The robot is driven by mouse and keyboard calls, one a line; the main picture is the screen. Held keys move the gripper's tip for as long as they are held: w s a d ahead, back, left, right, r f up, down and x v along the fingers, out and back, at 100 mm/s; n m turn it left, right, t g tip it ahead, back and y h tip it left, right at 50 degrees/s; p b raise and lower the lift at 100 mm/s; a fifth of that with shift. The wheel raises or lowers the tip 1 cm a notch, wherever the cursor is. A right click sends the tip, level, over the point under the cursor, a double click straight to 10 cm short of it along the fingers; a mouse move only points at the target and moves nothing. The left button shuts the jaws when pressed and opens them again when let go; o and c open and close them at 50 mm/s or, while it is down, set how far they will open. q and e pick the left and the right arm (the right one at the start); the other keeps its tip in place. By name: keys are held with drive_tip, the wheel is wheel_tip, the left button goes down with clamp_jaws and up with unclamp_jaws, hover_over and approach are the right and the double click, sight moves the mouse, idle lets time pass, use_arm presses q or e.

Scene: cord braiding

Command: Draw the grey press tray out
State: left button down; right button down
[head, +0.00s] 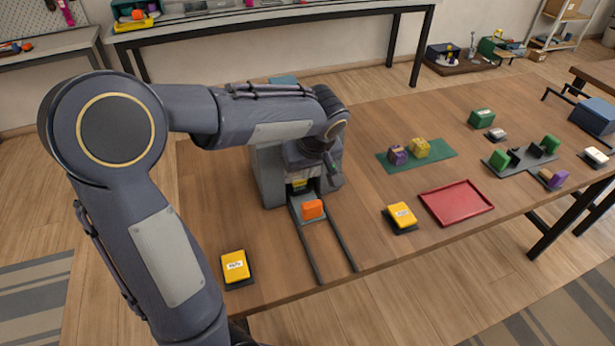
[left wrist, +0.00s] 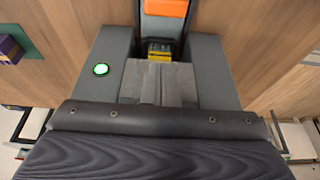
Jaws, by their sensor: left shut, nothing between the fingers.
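The grey press (head: 268,177) stands on the wooden table, partly hidden behind my left arm. Its grey tray (head: 297,198) sits at the front opening, at the inner end of two dark rails (head: 313,252). An orange block (head: 312,209) rests at the tray's front; it also shows at the top of the left wrist view (left wrist: 167,8). A yellow and black piece (left wrist: 160,50) sits inside the press opening. My left gripper (head: 331,172) is shut and empty, above the press at its right side. Whether it touches the press cannot be told. My right gripper is out of view.
Yellow blocks on dark pads stand left (head: 235,266) and right (head: 402,215) of the rails. A red tray (head: 457,203) and a green mat (head: 440,157) lie further right. The table between the rails is clear. A green button (left wrist: 101,69) glows on the press.

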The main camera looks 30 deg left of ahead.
use_arm(q)
drive_tip(key=b, duration=0.5)
hover_over(308, 195)
drive_tip(key=s+d, duration=0.2)
drive_tip(key=s, duration=0.1)
wheel_tip(308, 195, down, 7)
drive_tip(key=shift+s+a+f, duration=0.1)
drive_tip(key=shift+s+a, duration=0.05)
drive_tip(key=shift+s+f, duration=0.1)
drive_tip(key=shift+f, duration=0.3)
drive_tip(key=shift+s+d+b, duration=0.7)
drive_tip(key=shift+s+d, duration=0.55)
drive_tip(key=shift+d, duration=0.3)
drive_tip(key=shift+s+d+b, duration=0.65)
drive_tip(key=shift+s+d, duration=0.6)
drive_tip(key=shift+d, duration=0.25)
drive_tip(key=shift+s+d+r+b, duration=0.1)
drive_tip(key=shift+s+d+b, duration=0.25)
drive_tip(key=shift+s+d, duration=0.8)
drive_tip(key=shift+s+d+b, duration=0.35)
drive_tip(key=shift+s+d, duration=0.6)
drive_tip(key=shift+d, duration=0.4)
drive_tip(key=shift+s+d, duration=0.45)
drive_tip(key=shift+d, duration=0.1)
